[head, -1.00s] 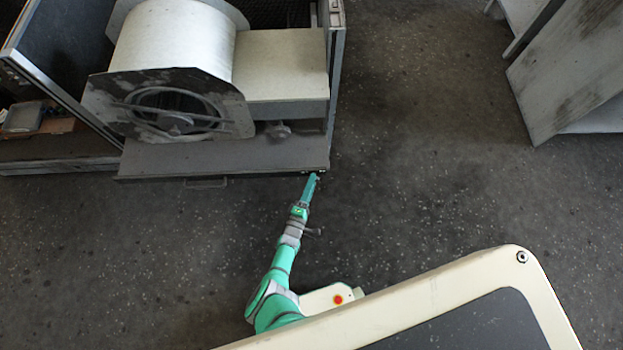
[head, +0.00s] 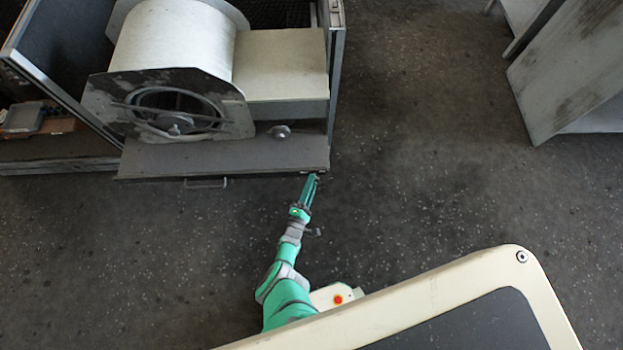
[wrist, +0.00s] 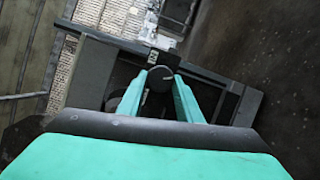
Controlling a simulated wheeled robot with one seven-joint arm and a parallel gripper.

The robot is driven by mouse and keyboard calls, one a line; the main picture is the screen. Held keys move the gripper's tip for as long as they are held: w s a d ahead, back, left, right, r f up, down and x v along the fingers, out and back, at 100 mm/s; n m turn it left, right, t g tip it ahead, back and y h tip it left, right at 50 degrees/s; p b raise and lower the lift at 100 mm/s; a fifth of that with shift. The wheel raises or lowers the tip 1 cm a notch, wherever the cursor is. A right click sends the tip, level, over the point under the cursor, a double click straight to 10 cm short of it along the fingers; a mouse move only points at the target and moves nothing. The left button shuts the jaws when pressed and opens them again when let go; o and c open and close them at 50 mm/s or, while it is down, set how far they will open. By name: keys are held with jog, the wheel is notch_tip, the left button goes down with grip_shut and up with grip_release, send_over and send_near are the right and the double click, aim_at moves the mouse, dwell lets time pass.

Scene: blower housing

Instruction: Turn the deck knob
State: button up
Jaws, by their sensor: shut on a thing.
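The dark round knob (wrist: 160,77) shows between my fingertips in the wrist view, at the edge of a dark grey panel. My gripper (wrist: 157,85) is shut on it, with one teal finger on each side. In the head view my gripper (head: 313,176) is at the front right corner of the housing's deck (head: 230,155). The knob is too small and covered to make out there, and I cannot tell its turn angle.
A second round fitting (head: 279,131) stands on the deck beside the blower drum (head: 175,45). A pull handle (head: 205,183) sticks out from the deck's front edge. Grey panels (head: 575,70) stand at the upper right. The floor between is clear.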

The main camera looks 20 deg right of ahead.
dwell(1.0)
jog(key=o, duration=1)
jog(key=shift+o, duration=0.2)
jog(key=shift+s+a, duration=0.1)
jog(key=shift+a, duration=0.1)
jog(key=v, duration=1)
jog(key=shift+s, duration=0.2)
jog(key=shift+f, duration=0.15)
